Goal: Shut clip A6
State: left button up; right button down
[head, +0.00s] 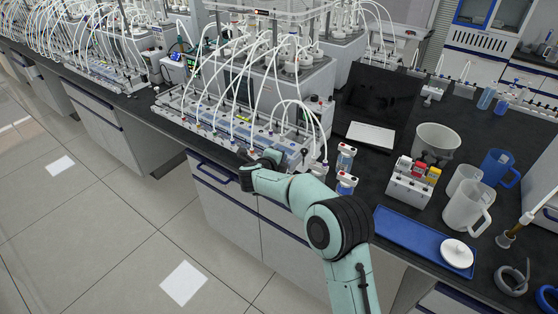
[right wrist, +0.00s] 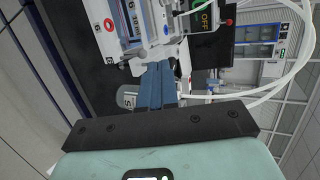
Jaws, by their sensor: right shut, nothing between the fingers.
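The reactor's row of tubing clips (head: 228,126) runs along the front of the bench, with white tubes rising from it. My right gripper (head: 272,157) is at the right part of this row, at its front edge. In the right wrist view my right gripper (right wrist: 160,78) shows blue fingers together with nothing between them. My left gripper is not in view.
White tubes arch over the row. A blue tray (head: 410,236), a white bucket (head: 437,141) and jugs (head: 467,207) occupy the right bench. Floor (head: 110,220) in front is clear.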

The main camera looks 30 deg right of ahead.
jog(key=s+a+r, duration=0.4)
jog(key=a+r, duration=0.2)
jog(key=r, duration=0.1)
jog(key=shift+s+r+b, duration=0.15)
jog(key=shift+s+b, duration=0.2)
